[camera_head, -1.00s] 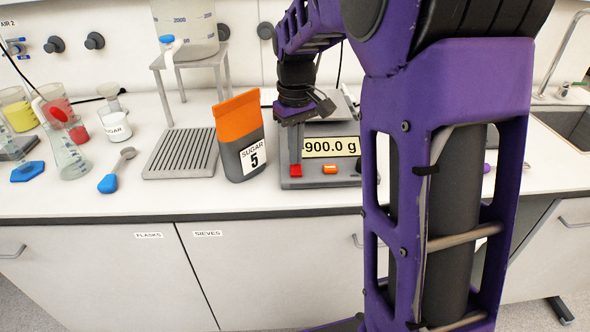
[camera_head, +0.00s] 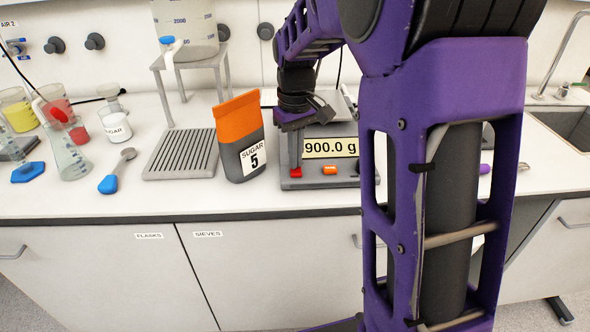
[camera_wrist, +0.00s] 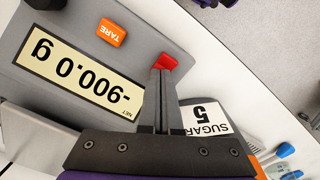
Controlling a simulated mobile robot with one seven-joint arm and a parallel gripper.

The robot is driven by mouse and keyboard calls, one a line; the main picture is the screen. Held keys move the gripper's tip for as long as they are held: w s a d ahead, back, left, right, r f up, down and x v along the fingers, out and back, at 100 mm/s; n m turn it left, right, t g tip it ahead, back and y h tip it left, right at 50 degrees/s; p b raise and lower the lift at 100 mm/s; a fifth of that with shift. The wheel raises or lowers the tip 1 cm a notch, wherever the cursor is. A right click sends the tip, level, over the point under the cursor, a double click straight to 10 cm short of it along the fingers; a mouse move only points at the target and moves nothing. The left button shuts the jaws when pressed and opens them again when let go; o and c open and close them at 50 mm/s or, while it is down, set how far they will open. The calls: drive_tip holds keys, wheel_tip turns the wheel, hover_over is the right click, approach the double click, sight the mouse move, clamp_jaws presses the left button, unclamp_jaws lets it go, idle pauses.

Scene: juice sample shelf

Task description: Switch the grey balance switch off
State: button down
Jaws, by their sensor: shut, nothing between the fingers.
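The grey balance (camera_head: 335,181) stands on the bench, below and behind my arm in the head view. Its red switch (camera_head: 296,172) is at the front left corner, with an orange TARE button (camera_head: 330,170) beside it. The lit display (camera_head: 330,147) reads 900.0 g there; the wrist view shows -900.0 g, upside down. My gripper (camera_head: 296,163) is shut and empty, pointing down at the red switch. In the wrist view the fingertips (camera_wrist: 161,72) overlap the edge of the red switch (camera_wrist: 168,62); I cannot tell whether they press it.
An orange and grey sugar bag (camera_head: 241,138) stands close to the left of the balance. A slotted grey stand (camera_head: 181,156) holds a large beaker (camera_head: 188,30). Flasks and a blue-handled spoon (camera_head: 108,184) are farther left. A sink (camera_head: 570,128) is at the right.

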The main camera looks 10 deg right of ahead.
drive_tip(key=shift+r+p, duration=2.9)
drive_tip(key=shift+r, duration=0.55)
